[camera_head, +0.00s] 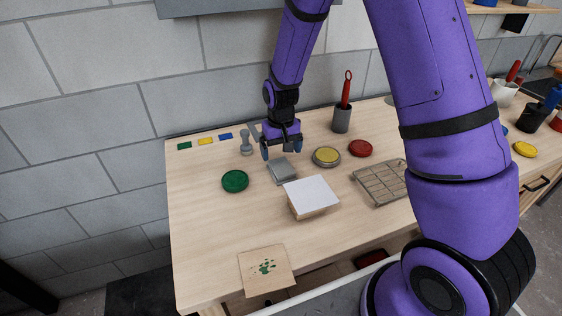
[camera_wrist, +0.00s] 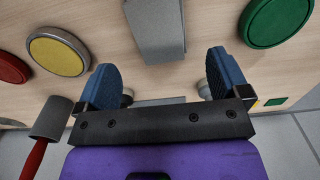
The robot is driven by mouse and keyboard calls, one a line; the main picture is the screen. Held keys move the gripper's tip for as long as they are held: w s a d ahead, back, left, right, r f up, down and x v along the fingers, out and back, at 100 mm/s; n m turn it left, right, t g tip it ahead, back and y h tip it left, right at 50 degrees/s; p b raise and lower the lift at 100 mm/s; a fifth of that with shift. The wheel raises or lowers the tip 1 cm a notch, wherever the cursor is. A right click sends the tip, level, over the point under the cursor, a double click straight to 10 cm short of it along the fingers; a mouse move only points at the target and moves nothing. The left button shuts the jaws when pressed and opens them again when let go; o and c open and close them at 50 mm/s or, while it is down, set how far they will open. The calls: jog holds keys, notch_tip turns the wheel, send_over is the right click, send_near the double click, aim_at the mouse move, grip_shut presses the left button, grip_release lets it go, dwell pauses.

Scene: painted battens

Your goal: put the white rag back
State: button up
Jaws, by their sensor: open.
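A flat white square (camera_head: 312,194), which may be the white rag, lies on top of a pale wooden block near the middle of the table in the head view. I cannot tell whether it is cloth. My gripper (camera_head: 282,150) is open and empty, behind the white square and above the table. A small grey metal piece (camera_head: 283,171) lies between them, just in front of my fingers. In the wrist view my open fingers (camera_wrist: 165,72) point toward the grey piece (camera_wrist: 155,25), with nothing held. The white square does not show there.
A green lid (camera_head: 235,181) lies left, yellow (camera_head: 326,156) and red (camera_head: 360,148) lids right. A grey peg (camera_head: 246,143) stands left of my gripper. A grey cup (camera_head: 341,120) holds a red-handled tool. A wire rack (camera_head: 377,183) is at right. A green-spattered board (camera_head: 267,270) lies at the front edge.

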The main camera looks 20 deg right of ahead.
jog(key=shift+r, duration=2.7)
notch_tip(320, 180, up, 18)
jog(key=t, duration=0.2)
send_over(281, 166)
jog(key=s+d, duration=0.4)
jog(key=s, duration=0.7)
jog(key=s+d+r+t, duration=0.1)
jog(key=s+r, duration=0.3)
jog(key=s, duration=0.5)
jog(key=s+d+r+t, duration=0.1)
jog(key=s+r, duration=0.3)
jog(key=s, duration=0.5)
jog(key=shift+d+r+t, duration=0.3)
jog(key=shift+d+t, duration=0.1)
jog(key=shift+t, duration=0.2)
